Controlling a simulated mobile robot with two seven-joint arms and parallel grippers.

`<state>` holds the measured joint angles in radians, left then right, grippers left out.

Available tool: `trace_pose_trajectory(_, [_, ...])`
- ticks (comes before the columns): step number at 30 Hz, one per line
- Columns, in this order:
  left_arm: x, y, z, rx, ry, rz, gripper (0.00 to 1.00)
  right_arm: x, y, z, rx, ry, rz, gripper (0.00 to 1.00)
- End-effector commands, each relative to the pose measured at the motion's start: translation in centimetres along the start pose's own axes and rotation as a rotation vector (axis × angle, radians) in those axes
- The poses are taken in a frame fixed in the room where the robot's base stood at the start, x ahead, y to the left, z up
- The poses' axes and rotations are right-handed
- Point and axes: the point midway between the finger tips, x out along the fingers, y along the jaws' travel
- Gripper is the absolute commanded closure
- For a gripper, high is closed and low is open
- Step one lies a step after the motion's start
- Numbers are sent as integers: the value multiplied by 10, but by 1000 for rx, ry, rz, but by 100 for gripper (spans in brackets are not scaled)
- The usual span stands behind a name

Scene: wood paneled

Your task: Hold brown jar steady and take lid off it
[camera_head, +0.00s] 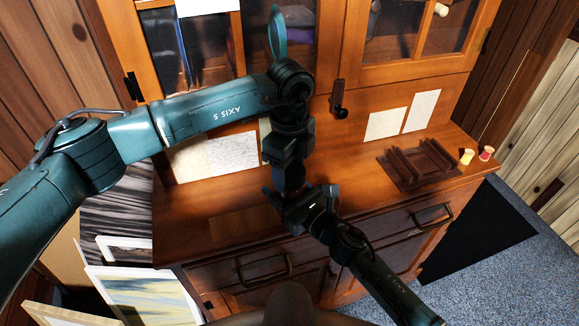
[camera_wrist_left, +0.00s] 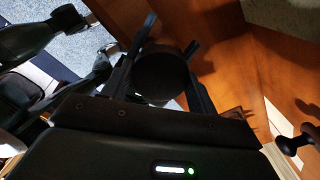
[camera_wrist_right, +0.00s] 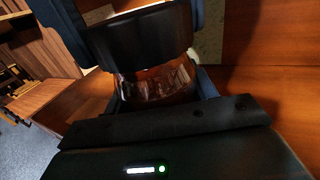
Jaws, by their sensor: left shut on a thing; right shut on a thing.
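The brown jar (camera_wrist_right: 158,84) shows in the right wrist view as amber, see-through glass between the fingers of my right gripper (camera_wrist_right: 158,92), which is shut on it. A wide black lid (camera_wrist_right: 140,38) is right above the glass in that view, with dark finger parts on both sides. In the left wrist view my left gripper (camera_wrist_left: 160,75) is shut around the dark round lid (camera_wrist_left: 163,78). I cannot tell whether lid and jar touch. In the head view my left gripper (camera_head: 287,196) points down and meets my right gripper (camera_head: 318,208); the jar is hidden there.
Both grippers are over the front of a wooden cabinet counter (camera_head: 210,215). Framed pictures (camera_head: 140,295) lean at lower left.

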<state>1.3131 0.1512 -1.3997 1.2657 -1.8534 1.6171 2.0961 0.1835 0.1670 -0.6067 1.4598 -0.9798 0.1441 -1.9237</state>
Motion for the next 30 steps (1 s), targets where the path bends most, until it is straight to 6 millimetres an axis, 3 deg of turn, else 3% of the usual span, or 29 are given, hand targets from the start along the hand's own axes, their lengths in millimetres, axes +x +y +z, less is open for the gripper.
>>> trace_pose_trajectory(3, [0,0,-1,-102,2,0,68,0,0,-1,0,2,-1,100])
trace_pose_trajectory(30, [-8,0,0,-94,1,-2,69,0,0,-1,0,2,-1,100])
